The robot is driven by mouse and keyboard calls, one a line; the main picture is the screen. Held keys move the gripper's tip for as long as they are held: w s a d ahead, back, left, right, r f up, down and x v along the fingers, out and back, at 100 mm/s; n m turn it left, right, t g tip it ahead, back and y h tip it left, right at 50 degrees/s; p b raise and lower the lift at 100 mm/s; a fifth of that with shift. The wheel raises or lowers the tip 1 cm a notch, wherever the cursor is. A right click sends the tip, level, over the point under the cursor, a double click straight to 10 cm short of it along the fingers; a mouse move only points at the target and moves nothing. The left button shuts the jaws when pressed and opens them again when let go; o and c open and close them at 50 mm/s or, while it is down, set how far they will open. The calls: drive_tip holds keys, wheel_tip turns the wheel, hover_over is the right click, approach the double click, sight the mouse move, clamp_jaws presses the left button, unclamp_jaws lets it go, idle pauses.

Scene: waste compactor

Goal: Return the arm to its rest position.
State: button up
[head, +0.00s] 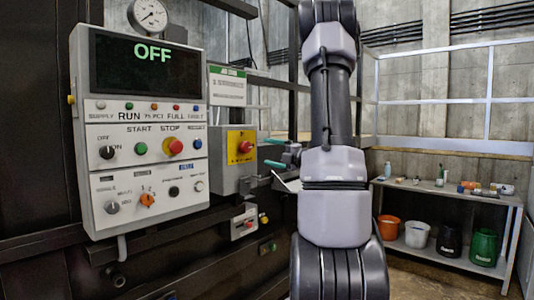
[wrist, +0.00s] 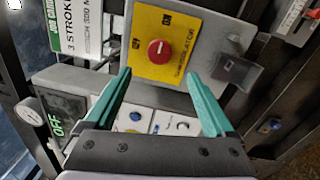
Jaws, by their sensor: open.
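My gripper (wrist: 158,80) is open in the wrist view, with two teal fingers apart and nothing between them. Beyond the fingertips is the isolator box (wrist: 190,40), a grey box with a yellow plate and a red rotary knob (wrist: 159,49). The fingers look apart from the knob. In the head view my arm (head: 335,160) stretches forward through the middle, and a teal fingertip shows beside the isolator box (head: 233,165).
A control panel (head: 142,165) with its display reading OFF hangs at the left on the dark machine. A pressure gauge (head: 150,14) sits above it. At the right stands a shelf (head: 450,190) with small items on top and several buckets below.

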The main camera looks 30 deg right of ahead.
idle(0.3)
drive_tip(key=s+a+r+n+g+y, duration=0.1)
drive_tip(key=s+a+n+g+y, duration=0.1)
drive_tip(key=s+a+n+g, duration=0.75)
drive_tip(key=s+a+r+n+g+y, duration=0.15)
drive_tip(key=s+a+n, duration=0.35)
drive_tip(key=a+n, duration=0.9)
drive_tip(key=s+d+n+h, duration=0.1)
drive_tip(key=s+n+h, duration=0.7)
drive_tip(key=n, duration=1.3)
drive_tip(key=s, duration=0.4)
drive_tip(key=shift+d+f+t, duration=0.2)
drive_tip(key=shift+d+t, duration=0.05)
drive_tip(key=shift+t, duration=0.15)
